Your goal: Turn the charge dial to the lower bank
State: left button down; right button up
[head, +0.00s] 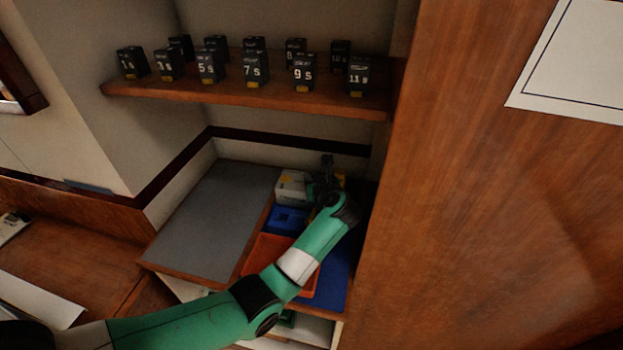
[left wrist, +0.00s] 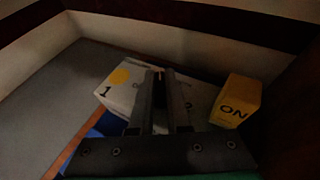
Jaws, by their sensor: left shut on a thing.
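A pale box (head: 291,186) stands at the back of the lower shelf in the head view. In the left wrist view the box (left wrist: 122,84) bears a yellow round mark and a black "1". My left gripper (left wrist: 160,76) reaches over the box from the front, its two fingers close together at the box's face. It is shut on what seems to be the charge dial, which the fingers mostly hide. Which way the dial points cannot be told. In the head view the left gripper (head: 325,185) is dark and partly covered by my wrist. My right gripper is not in view.
A yellow block marked "ON" (left wrist: 236,103) stands right of the box. Blue (head: 287,218) and orange (head: 262,252) trays lie in front, beside a grey panel (head: 208,217). A shelf (head: 240,92) above holds several numbered black breakers. A wooden wall (head: 480,220) closes the right side.

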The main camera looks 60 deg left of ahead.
pick_arm(q)
jog(key=c, duration=0.9)
grip_release()
jog(key=shift+r, duration=0.25)
notch_tip(320, 180, up, 3)
jog(key=shift+f+p, duration=0.1)
jog(key=shift+p, duration=0.2)
jog(key=s+d+r, duration=0.4)
jog(key=d+r, duration=0.1)
jog(key=s+d+r+p, duration=0.1)
jog(key=s+d+r, duration=0.3)
jog(key=s+d, duration=0.1)
jog(key=shift+s+d+r, duration=0.2)
jog(key=shift+r, duration=0.15)
